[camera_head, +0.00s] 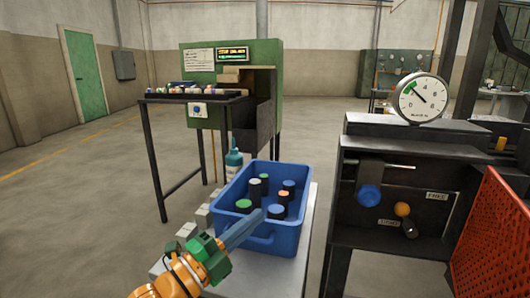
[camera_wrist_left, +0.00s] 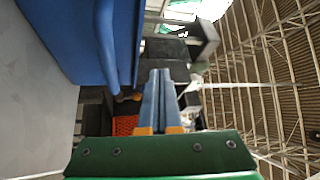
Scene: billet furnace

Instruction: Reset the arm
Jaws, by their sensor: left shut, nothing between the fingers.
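My left gripper (camera_head: 258,214) comes in from the lower left in the head view, with an orange arm, a green body and long blue-grey fingers. The fingers are shut with nothing between them. Their tips overlap the near left wall of the blue bin (camera_head: 272,244) in the picture; whether they touch it I cannot tell. In the left wrist view the shut fingers (camera_wrist_left: 159,75) point away, with the blue bin (camera_wrist_left: 80,35) close by on the left. My right gripper is not in view.
The bin holds several dark cylinders with coloured tops and stands on a grey table (camera_head: 306,262). Grey blocks (camera_head: 199,222) and a teal bottle (camera_head: 234,158) are beside it. A dark machine with a gauge (camera_head: 422,98) stands right. A green cabinet (camera_head: 270,58) is behind. Open floor lies left.

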